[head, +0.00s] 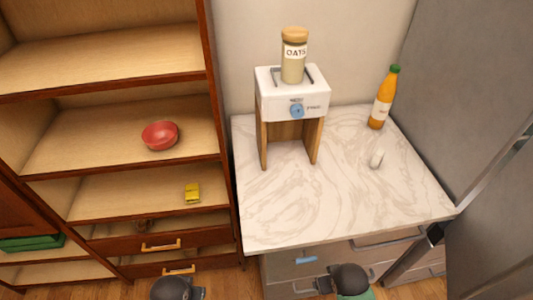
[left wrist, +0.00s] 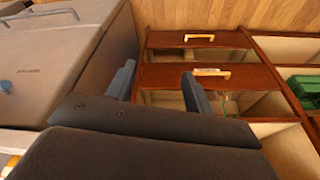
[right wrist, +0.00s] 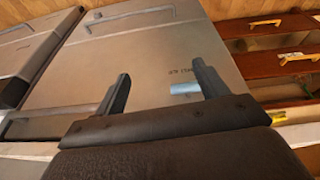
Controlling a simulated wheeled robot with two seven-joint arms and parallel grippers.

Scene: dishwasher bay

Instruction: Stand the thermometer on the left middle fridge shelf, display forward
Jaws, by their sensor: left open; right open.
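A white toaster (head: 285,105) on a wooden stand bears an oats jar (head: 293,60). Wooden shelves at left hold a red bowl (head: 160,135) and a yellow item (head: 192,193). The counter's front is clear.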

